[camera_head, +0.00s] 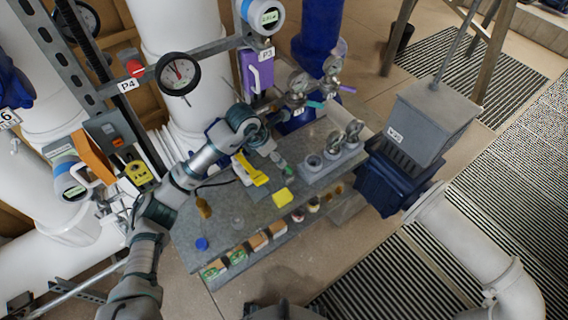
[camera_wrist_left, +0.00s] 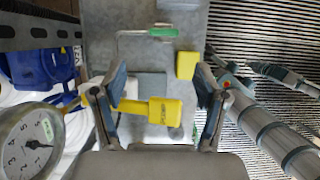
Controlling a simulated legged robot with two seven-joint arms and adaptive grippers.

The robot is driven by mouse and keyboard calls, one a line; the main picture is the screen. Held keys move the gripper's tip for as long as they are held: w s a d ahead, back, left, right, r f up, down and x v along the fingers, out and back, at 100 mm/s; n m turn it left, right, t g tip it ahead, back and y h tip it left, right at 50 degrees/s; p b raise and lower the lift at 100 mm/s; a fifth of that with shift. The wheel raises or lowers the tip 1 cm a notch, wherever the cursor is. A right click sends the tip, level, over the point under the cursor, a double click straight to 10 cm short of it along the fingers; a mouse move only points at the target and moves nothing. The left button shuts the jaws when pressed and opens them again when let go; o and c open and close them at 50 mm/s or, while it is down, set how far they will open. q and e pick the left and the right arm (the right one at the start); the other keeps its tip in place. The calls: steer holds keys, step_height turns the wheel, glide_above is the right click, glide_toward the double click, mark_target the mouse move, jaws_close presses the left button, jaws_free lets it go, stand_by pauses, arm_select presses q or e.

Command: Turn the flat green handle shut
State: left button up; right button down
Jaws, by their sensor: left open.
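A flat teal-green handle (camera_head: 315,104) shows in the head view on the pipework below the gauges, close to the blue pipe. I cannot tell its exact angle. My left gripper (camera_head: 262,138) is left of and below this handle, apart from it, above the bench. In the left wrist view my left gripper (camera_wrist_left: 160,92) is open, its two fingers spread with nothing held. A yellow tool (camera_wrist_left: 150,110) lies on the bench behind the fingers. My right gripper is not seen.
A grey box on a blue motor (camera_head: 390,180) stands at the right.

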mark_target(288, 166)
arm_select(q)
steer(key=x, duration=0.3)
steer(key=d+x, duration=0.1)
steer(key=x, duration=0.5)
steer(key=shift+s+d+r, duration=0.1)
steer(key=shift+d+r, duration=0.1)
steer(key=shift+d, duration=0.15)
steer(key=shift+d+f, duration=0.15)
steer(key=shift+f, duration=0.35)
steer(key=shift+a, duration=0.75)
steer(key=c, duration=1.1)
steer(key=shift+d, duration=0.4)
steer(key=shift+c, duration=0.3)
